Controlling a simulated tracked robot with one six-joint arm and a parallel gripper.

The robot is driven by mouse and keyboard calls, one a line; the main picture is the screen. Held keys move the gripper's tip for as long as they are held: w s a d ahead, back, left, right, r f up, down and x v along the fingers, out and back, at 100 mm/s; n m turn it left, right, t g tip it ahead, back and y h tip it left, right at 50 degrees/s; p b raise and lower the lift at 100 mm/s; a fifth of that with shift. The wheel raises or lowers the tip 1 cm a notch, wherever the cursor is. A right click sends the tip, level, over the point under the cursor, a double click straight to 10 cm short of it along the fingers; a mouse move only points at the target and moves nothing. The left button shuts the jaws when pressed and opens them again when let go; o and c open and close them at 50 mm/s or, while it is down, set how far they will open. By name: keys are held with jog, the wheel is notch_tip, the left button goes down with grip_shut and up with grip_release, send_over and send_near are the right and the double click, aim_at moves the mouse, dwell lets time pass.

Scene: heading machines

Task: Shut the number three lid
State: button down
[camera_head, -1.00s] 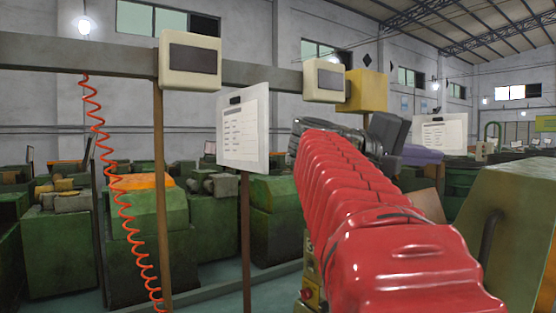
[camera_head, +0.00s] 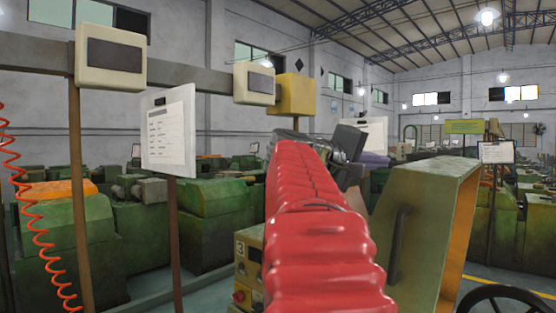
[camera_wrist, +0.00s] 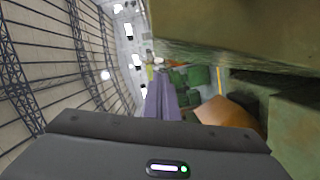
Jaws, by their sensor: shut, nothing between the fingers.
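The number three machine shows a small "3" plate on its yellowish control panel (camera_head: 248,270), partly behind my red arm. A green lid (camera_head: 440,195) stands raised to the right of my arm, with a dark bar handle (camera_head: 398,243) on its near side and an orange inner face. My gripper (camera_head: 375,159) is beyond the arm's far end, left of the lid's upper part; its purple fingers are partly hidden. In the wrist view the fingers (camera_wrist: 159,85) are together and empty. A large green surface, probably the lid (camera_wrist: 240,30), lies beside them; I see no contact.
A white notice board (camera_head: 170,135) on a post and a hanging orange coiled hose (camera_head: 35,215) are at left. Green machines (camera_head: 215,225) fill the background. A dark handwheel (camera_head: 500,298) is at lower right. Open floor shows beyond the lid.

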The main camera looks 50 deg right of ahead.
jog(key=shift+s+a+f, duration=0.15)
jog(key=shift+s+f, duration=0.1)
jog(key=shift+s, duration=0.5)
jog(key=shift+s+a+f, duration=0.1)
jog(key=shift+s+f, duration=0.15)
jog(key=shift+s, duration=0.5)
